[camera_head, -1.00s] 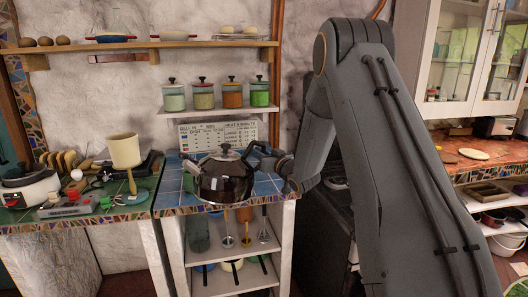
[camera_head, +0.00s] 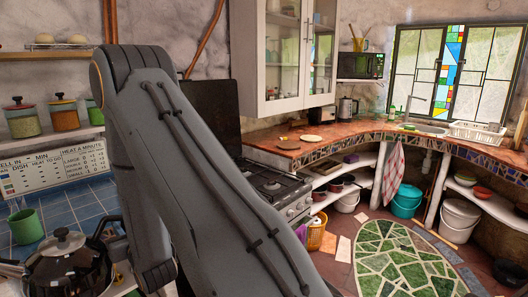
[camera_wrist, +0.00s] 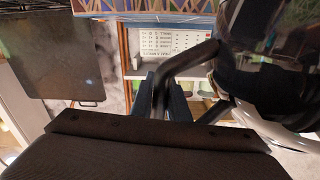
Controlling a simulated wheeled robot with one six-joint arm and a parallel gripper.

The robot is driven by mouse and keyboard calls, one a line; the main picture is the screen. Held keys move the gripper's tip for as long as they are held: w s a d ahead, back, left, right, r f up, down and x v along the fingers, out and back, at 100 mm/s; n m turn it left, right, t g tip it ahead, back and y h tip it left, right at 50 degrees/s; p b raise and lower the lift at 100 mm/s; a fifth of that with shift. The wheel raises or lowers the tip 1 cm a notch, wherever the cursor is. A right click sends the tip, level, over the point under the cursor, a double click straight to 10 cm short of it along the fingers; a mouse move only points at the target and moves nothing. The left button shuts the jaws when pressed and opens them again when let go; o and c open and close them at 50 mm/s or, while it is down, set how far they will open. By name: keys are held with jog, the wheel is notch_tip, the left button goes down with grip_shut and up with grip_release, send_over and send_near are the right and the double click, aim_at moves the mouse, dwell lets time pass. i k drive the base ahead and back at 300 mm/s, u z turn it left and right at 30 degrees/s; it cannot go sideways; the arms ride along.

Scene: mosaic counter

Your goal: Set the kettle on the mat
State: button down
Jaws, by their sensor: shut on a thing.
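The kettle (camera_head: 68,268) is a dark, shiny pot with a grey lid and black knob, at the lower left of the head view and partly cut off. In the wrist view its dark body (camera_wrist: 262,65) fills the upper right. My gripper (camera_wrist: 170,98) is shut on the kettle's black handle (camera_wrist: 188,60); my arm mostly hides the gripper in the head view. On the right-hand counter lie a flat cream disc (camera_head: 312,138) and a flat brown disc (camera_head: 288,145); I cannot tell which, if either, is the mat.
A green mug (camera_head: 26,226) stands on the blue tiled counter (camera_head: 75,205). A stove (camera_head: 270,185) with a raised dark lid stands behind my arm. The curved red counter (camera_head: 350,140) has bare room right of the discs. A green mosaic oval (camera_head: 410,262) lies on the floor.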

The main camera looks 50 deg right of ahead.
aim_at(289, 144)
jog(key=z, duration=3)
jog(key=i, duration=4.3)
jog(key=u, duration=0.3)
